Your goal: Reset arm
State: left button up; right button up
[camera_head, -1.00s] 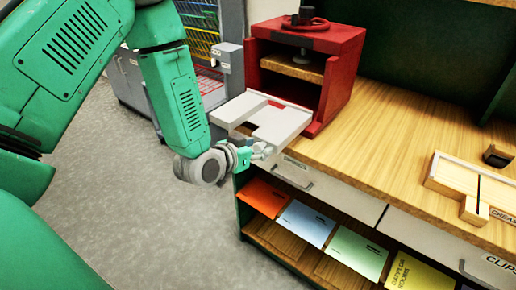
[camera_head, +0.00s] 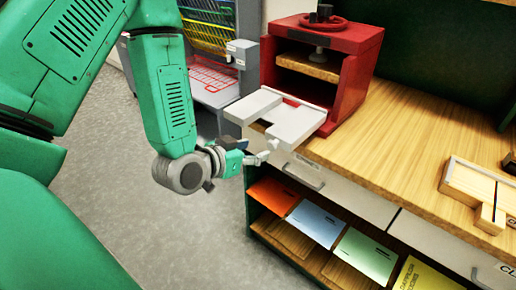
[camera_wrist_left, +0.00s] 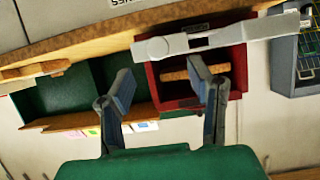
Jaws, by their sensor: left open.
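My left gripper (camera_head: 262,156) is in front of the table, just below and beside the light grey tray-like plate (camera_head: 298,124) that sticks out of the red press (camera_head: 352,88). In the left wrist view the gripper (camera_wrist_left: 160,85) has its two fingers spread apart with nothing between them. The red press (camera_wrist_left: 238,62) and the grey plate (camera_wrist_left: 160,48) show beyond the fingers there. I cannot tell whether the gripper touches the plate. My right gripper is not in view.
The wooden tabletop (camera_head: 420,135) has a wooden jig (camera_head: 478,190) at the right. Grey drawers (camera_head: 345,190) sit under its edge, above a shelf with coloured sheets (camera_head: 318,222). A wire rack (camera_head: 208,25) stands behind. Open floor (camera_head: 170,235) lies to the left.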

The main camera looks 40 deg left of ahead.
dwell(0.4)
pick_arm(q)
jog(key=s+d+f+g+b, duration=0.25)
jog(key=s+f, duration=0.25)
jog(key=f, duration=0.4)
jog(key=s+d+f+g+b, duration=0.1)
jog(key=s+f+g, duration=0.35)
jog(key=f, duration=0.35)
jog(key=s+f+g+b, duration=0.1)
jog(key=s+f+g, duration=0.2)
jog(key=s+f, duration=0.2)
jog(key=s+d+f+g+y, duration=0.1)
jog(key=s+f, duration=0.4)
jog(key=s, duration=0.5)
jog(key=shift+g+b, duration=0.4)
jog(key=shift+g, duration=0.5)
jog(key=shift+w, duration=0.15)
jog(key=shift+d, duration=0.1)
